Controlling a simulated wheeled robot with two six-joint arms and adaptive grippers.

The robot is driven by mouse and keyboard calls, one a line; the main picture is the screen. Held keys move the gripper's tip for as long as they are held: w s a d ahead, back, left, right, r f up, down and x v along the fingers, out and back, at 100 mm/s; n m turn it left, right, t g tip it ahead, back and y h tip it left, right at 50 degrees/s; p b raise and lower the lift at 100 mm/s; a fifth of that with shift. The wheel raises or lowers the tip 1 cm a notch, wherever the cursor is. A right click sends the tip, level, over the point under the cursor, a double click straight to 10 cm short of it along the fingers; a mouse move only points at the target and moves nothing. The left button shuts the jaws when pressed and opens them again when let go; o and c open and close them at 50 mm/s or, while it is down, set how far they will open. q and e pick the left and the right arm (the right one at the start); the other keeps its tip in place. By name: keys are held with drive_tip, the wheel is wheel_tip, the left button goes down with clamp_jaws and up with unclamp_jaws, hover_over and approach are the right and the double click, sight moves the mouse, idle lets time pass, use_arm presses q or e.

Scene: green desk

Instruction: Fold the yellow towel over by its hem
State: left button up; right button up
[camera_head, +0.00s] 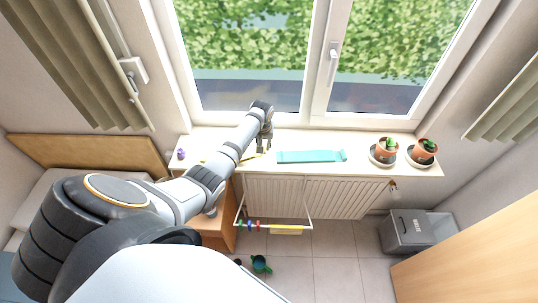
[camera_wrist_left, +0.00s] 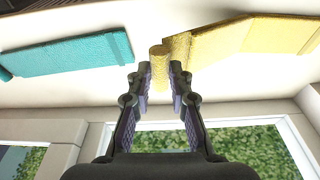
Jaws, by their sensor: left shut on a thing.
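The yellow towel (camera_wrist_left: 222,44) lies on the white window sill in the left wrist view, its near end raised into a rolled-looking edge (camera_wrist_left: 158,52). In the head view only small strips of the towel (camera_head: 254,157) show beside my left arm; the arm hides most of it. My left gripper (camera_wrist_left: 157,70) is over the sill with its fingertips at that towel edge, shut on it. The left gripper also shows in the head view (camera_head: 264,145), above the towel's right end. My right gripper is not in view.
A turquoise towel (camera_head: 311,156) lies flat to the right. Two potted cacti (camera_head: 386,149) (camera_head: 424,150) stand on saucers at the sill's right end. A small purple item (camera_head: 181,154) is at the left end. Below hangs a rack with coloured pegs (camera_head: 249,224). A grey bin (camera_head: 408,232) stands right.

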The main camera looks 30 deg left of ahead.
use_arm(q)
drive_tip(key=shift+s+a+r, duration=0.3)
drive_tip(key=shift+a+r, duration=0.25)
drive_tip(key=shift+r, duration=0.25)
drive_tip(key=shift+s+a+r, duration=0.25)
drive_tip(key=shift+a+r, duration=0.25)
drive_tip(key=shift+r, duration=0.4)
drive_tip(key=shift+s+a+r, duration=0.4)
drive_tip(key=shift+a+r, duration=0.25)
drive_tip(key=shift+a, duration=0.1)
drive_tip(key=shift+s+a+r, duration=0.4)
drive_tip(key=shift+a+r, duration=0.25)
drive_tip(key=shift+a, duration=0.1)
